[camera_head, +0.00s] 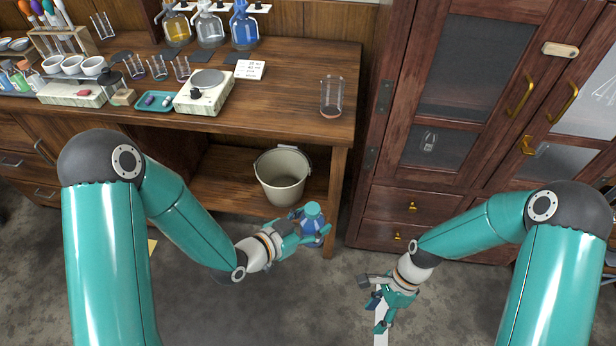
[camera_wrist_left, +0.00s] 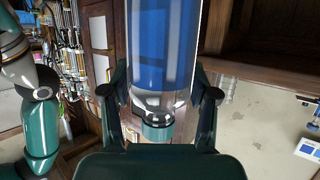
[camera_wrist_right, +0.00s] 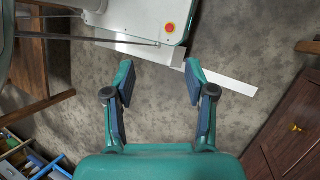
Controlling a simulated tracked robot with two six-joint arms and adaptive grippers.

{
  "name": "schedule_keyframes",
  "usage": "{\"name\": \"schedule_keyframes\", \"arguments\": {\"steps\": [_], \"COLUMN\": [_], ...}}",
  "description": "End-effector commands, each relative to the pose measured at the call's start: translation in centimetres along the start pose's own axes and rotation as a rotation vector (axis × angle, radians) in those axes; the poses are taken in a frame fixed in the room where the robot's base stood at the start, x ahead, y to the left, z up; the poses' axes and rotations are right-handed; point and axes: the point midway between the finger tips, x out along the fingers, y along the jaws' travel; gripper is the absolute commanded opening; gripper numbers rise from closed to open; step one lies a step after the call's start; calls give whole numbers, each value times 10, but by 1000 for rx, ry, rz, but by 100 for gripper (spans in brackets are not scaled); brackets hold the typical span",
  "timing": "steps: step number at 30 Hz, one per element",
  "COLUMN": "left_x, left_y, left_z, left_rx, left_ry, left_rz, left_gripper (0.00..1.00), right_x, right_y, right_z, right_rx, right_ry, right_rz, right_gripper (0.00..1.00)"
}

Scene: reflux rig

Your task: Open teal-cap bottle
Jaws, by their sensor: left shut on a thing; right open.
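The teal-cap bottle (camera_head: 312,222) holds blue liquid and has a teal cap (camera_head: 312,208) on top in the head view. My left gripper (camera_head: 308,230) is shut around its body and holds it in the air in front of the bench's right leg. In the left wrist view the bottle (camera_wrist_left: 163,45) fills the space between the fingers, with the teal cap (camera_wrist_left: 157,128) near the palm side. My right gripper (camera_head: 372,290) is open and empty, low over the floor to the right, apart from the bottle. The right wrist view shows its fingers (camera_wrist_right: 160,85) spread over bare floor.
The wooden bench (camera_head: 290,95) carries a hot plate (camera_head: 204,92), a teal tray (camera_head: 157,101) and a glass beaker (camera_head: 331,97). A bucket (camera_head: 282,176) stands on its lower shelf. A wooden cabinet (camera_head: 400,205) stands at the right. The floor between my grippers is clear.

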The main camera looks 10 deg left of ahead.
Motion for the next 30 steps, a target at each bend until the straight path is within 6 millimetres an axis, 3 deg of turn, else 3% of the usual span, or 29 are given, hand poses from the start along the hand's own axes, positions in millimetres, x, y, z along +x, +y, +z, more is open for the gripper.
{"name": "schedule_keyframes", "arguments": {"steps": [1,8,14,18,24,30], "left_x": [0,0,0,0,0,0], "left_y": [0,0,0,0,0,0], "left_z": [-1,-1,-1,-1,-1,-1], "left_rx": [1,1,1,1,1,1], "left_ry": [2,3,2,2,2,2], "left_rz": [-1,-1,-1,-1,-1,-1], "left_gripper": [0,0,0,0,0,0], "right_x": [-17,-108,-186,-232,-267,-267], "right_y": [-15,-66,-95,-107,-113,-100], "right_z": [2,30,85,136,209,252], "right_rx": [71,397,510,465,337,249], "right_ry": [29,198,306,337,325,336], "right_rz": [8,1,-109,-213,-344,-372], "right_gripper": [55,55,55,55,55,55]}}
